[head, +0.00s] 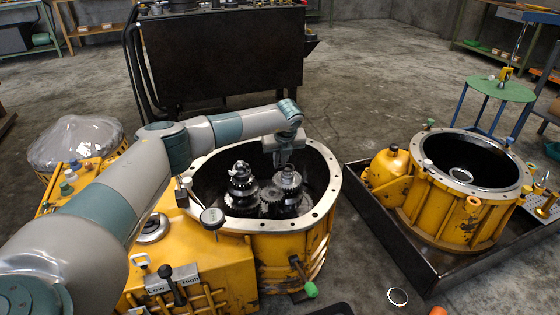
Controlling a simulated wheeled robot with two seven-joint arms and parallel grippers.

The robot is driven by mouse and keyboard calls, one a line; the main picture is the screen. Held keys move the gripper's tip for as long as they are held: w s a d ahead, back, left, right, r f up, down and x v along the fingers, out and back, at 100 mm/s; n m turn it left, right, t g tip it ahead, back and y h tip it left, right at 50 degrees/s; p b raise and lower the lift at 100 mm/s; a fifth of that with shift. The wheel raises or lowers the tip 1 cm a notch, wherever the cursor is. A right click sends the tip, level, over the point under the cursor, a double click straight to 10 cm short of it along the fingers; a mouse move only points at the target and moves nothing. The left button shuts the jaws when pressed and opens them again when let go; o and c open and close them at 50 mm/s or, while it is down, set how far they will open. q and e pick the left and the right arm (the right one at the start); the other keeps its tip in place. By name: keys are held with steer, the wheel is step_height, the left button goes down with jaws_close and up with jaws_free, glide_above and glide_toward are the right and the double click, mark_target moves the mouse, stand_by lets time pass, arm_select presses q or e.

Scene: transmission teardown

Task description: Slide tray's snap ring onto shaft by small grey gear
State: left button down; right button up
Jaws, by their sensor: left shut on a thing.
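My left gripper (284,160) points down over the yellow round housing (322,215), right at the top of the right-hand gear shaft. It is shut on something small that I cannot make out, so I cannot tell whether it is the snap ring. Below its tips is the right-hand gear stack (290,184), with dark and grey gears. The left-hand gear stack (241,188) stands beside it, with a grey gear (270,197) low between them. A thin bright ring (397,297) lies flat on the floor at the lower right. My right gripper is out of view.
A black tray (385,222) at the right holds a second yellow housing (448,207) with a bright ring (461,174) in it. Floor between the housings is clear.

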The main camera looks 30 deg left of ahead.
arm_select(q)
steer(key=shift+f, duration=0.45)
stand_by(0.4)
steer(key=c, duration=1.2)
jaws_free()
steer(key=shift+r, duration=0.1)
steer(key=shift+r+p, duration=2.45)
steer(key=shift+r, duration=1.5)
